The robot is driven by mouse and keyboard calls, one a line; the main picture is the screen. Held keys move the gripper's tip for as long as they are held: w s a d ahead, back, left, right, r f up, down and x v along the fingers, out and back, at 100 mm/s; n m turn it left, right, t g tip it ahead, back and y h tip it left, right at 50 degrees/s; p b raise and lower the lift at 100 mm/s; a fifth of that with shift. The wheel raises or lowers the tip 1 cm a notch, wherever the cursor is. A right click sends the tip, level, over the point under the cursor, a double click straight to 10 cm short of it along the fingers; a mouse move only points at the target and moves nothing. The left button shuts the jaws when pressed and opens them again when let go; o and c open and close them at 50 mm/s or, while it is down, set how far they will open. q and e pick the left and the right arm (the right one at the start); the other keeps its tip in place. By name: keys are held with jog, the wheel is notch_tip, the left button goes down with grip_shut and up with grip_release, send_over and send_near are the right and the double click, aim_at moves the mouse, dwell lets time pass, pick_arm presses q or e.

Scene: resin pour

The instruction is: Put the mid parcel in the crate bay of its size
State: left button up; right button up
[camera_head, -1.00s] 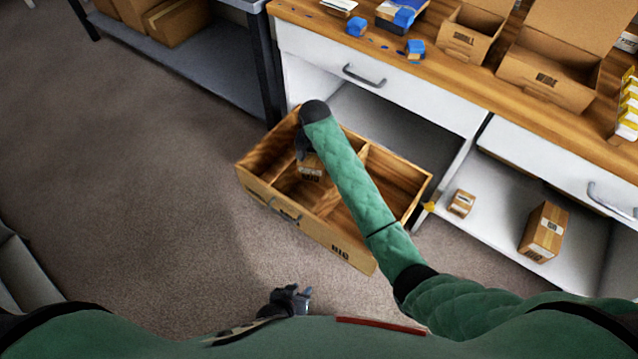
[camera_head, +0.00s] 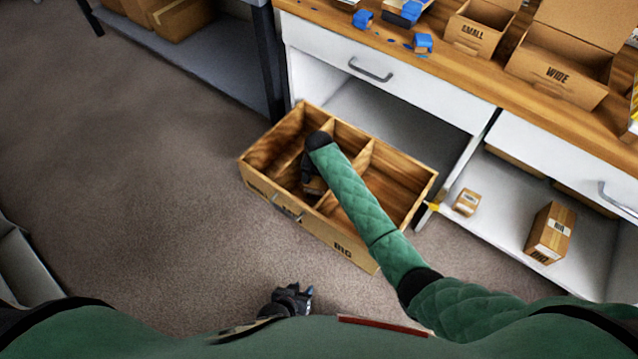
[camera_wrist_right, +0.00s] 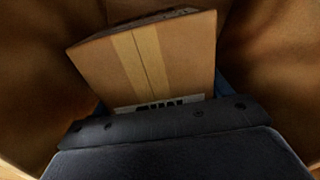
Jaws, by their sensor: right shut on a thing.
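The open wooden crate (camera_head: 357,258) lies on the floor in front of the cabinet, split by dividers into bays. A "BIG" label is on the front wall at the right; the other front labels are hard to read. My right gripper (camera_head: 310,176) reaches down into the middle bay, shut on a brown cardboard parcel (camera_head: 316,187). The arm hides part of it. In the right wrist view the parcel (camera_wrist_right: 150,58), with a tan tape strip and a printed label, is between brown walls. My left gripper (camera_head: 298,296) is empty, apart from the crate, and its fingers look spread.
A small parcel (camera_head: 467,202) and a larger parcel (camera_head: 550,232) sit on the cabinet's low shelf to the right. The wooden worktop carries boxes marked "SMALL" (camera_head: 474,32) and "WIDE" (camera_head: 556,74). The carpet left of the crate is clear.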

notch_tip(320, 180, down, 3)
jog(key=shift+r, duration=0.15)
jog(key=o, duration=1.3)
notch_tip(320, 180, up, 11)
jog(key=shift+p, duration=0.75)
jog(key=shift+r, duration=0.5)
